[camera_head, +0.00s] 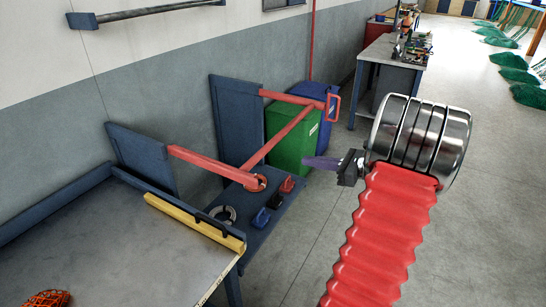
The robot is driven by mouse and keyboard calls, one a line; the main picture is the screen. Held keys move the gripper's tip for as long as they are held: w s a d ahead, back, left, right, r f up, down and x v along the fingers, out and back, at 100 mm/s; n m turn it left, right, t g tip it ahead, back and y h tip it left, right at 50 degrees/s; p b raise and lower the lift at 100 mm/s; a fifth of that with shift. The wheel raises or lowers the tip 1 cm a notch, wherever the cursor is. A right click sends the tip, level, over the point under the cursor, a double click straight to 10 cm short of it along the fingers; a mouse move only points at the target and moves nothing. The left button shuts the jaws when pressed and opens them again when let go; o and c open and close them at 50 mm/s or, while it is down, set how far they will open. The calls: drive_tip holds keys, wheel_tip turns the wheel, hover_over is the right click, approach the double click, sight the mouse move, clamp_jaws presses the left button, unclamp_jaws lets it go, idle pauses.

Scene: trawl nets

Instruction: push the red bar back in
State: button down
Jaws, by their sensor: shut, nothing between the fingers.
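Red bars stand out from two upright dark blue panels (237,110) by the grey wall. A lower red bar (212,166) runs from the nearer panel (143,155) to a round end above a blue shelf. A diagonal red bar (279,138) rises from near that end to the upper red bar (292,97), which ends in a red loop handle (333,108). I cannot tell which bars are joined. My gripper (310,161), with a purple tip, is shut and empty. It points left in the picture, right of the bars and visibly apart from them.
A green bin (292,143) and a blue bin (318,98) stand behind the bars. Small red and blue parts lie on the blue shelf (250,238). A metal-topped table (110,240) with a yellow edge bar (195,222) is at lower left. Floor between shelf and arm is clear.

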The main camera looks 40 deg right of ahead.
sight(265, 154)
drive_tip(key=shift+w, duration=0.1)
idle(0.3)
drive_tip(key=x, duration=1.3)
drive_tip(key=shift+w+a+f, duration=0.1)
drive_tip(key=shift+w+a, duration=0.05)
drive_tip(key=shift+w, duration=0.2)
